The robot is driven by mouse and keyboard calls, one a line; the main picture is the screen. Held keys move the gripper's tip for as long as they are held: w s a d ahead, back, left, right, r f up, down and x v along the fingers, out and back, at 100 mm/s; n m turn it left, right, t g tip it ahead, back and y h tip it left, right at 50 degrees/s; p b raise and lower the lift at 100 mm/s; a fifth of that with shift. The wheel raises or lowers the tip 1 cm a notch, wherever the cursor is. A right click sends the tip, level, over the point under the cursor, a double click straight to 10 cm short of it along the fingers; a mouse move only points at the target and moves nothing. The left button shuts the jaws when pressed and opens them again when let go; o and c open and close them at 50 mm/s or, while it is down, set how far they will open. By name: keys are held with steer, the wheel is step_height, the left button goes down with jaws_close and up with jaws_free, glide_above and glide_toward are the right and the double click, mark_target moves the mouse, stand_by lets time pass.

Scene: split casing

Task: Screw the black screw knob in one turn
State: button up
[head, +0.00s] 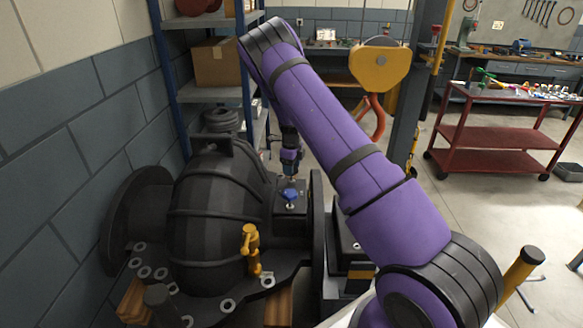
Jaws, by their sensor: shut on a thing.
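My gripper (290,177) points down over the dark block on the right side of the black casing (215,205). It is small in the head view, and its fingers are hard to make out. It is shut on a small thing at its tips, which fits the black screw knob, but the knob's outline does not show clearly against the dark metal. A blue star-shaped knob (290,198) stands on the block just in front of and below the fingertips. I cannot tell whether the fingers touch it.
A yellow valve (251,250) stands on the casing's front flange, with several washers or nuts around it. A blue shelf rack (202,92) and a yellow hoist hook block (380,68) are behind. A red cart (495,155) stands at right, with open floor before it.

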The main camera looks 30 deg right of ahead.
steer(key=m, duration=0.4)
steer(key=shift+m, duration=0.3)
steer(key=m, duration=0.4)
steer(key=shift+m, duration=0.3)
steer(key=m, duration=0.4)
steer(key=shift+m, duration=1.7)
steer(key=shift+m, duration=0.5)
steer(key=o, duration=0.9)
step_height(320, 180, up, 11)
steer(key=shift+f, duration=0.1)
